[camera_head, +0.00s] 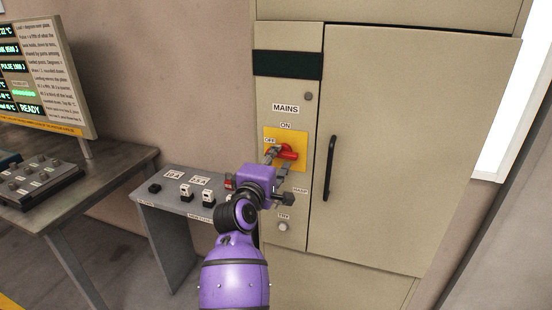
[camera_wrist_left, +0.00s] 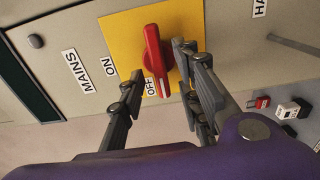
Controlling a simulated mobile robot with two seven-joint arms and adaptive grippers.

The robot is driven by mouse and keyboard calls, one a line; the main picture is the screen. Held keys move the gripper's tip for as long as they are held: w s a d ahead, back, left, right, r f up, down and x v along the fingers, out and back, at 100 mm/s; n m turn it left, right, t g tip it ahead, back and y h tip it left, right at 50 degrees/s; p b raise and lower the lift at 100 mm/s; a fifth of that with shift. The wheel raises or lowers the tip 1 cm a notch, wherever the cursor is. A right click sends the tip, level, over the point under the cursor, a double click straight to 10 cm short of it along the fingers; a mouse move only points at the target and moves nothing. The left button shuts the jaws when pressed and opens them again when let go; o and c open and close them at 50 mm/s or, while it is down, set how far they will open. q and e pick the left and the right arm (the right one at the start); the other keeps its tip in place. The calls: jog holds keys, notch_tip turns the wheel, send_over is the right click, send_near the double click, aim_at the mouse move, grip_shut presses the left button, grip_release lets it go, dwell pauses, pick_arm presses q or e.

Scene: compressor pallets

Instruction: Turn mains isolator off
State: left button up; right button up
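The mains isolator is a red rotary handle (camera_head: 289,152) on a yellow plate (camera_head: 300,136) on the cabinet front. In the left wrist view the handle (camera_wrist_left: 153,50) lies along the line to the OFF label, and its white-marked end is beside OFF. My left gripper (camera_head: 273,154) is at the plate and partly hides the handle's left end. In the left wrist view its fingers (camera_wrist_left: 158,62) are apart, one on each side of the handle; the right one is close to it, contact unclear. My right gripper is not in view.
The beige cabinet door (camera_head: 410,150) has a black vertical handle (camera_head: 330,165) right of the isolator. A small switch console (camera_head: 180,178) stands lower left, beside a bench (camera_head: 110,175) with a display (camera_head: 45,75). A round button (camera_head: 283,227) is below the isolator.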

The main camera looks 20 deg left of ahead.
pick_arm(q)
jog(key=s, duration=0.6)
jog(key=shift+s, duration=0.25)
jog(key=shift+a, duration=0.1)
